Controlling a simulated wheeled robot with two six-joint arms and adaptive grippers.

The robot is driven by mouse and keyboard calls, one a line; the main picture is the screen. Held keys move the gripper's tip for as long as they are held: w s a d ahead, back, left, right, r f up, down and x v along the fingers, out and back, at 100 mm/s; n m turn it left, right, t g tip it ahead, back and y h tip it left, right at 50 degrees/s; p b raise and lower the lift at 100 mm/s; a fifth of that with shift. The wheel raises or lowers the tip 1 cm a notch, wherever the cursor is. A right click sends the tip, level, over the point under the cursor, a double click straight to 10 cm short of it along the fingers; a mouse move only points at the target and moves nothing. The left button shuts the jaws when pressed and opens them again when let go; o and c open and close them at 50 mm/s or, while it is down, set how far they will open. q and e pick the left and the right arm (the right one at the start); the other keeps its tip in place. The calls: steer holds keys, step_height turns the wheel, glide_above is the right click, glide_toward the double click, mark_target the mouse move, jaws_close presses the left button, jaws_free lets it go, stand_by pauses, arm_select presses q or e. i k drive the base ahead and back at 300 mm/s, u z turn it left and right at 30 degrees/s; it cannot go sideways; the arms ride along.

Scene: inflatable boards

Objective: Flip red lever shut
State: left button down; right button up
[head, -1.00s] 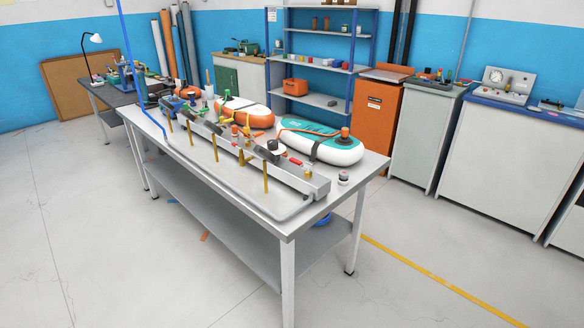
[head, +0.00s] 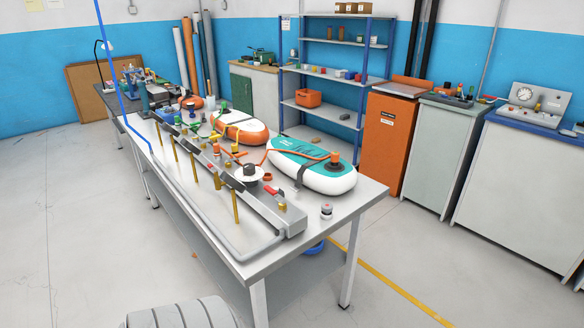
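A small red lever (head: 274,193) sits near the front end of the long grey manifold rail (head: 294,221) on the metal workbench (head: 340,205). It lies low and slanted, beside a brass fitting (head: 283,207). Whether its valve is open or shut is too small to tell. Neither of my grippers is in view.
A teal and white inflatable board (head: 312,172) and an orange and white one (head: 240,128) lie on the bench behind the rail. Brass posts (head: 236,206) line the rail's near side.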

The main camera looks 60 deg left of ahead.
mark_target(268, 189)
steer(key=u, duration=0.55)
steer(key=i, duration=0.9)
steer(key=u, duration=0.95)
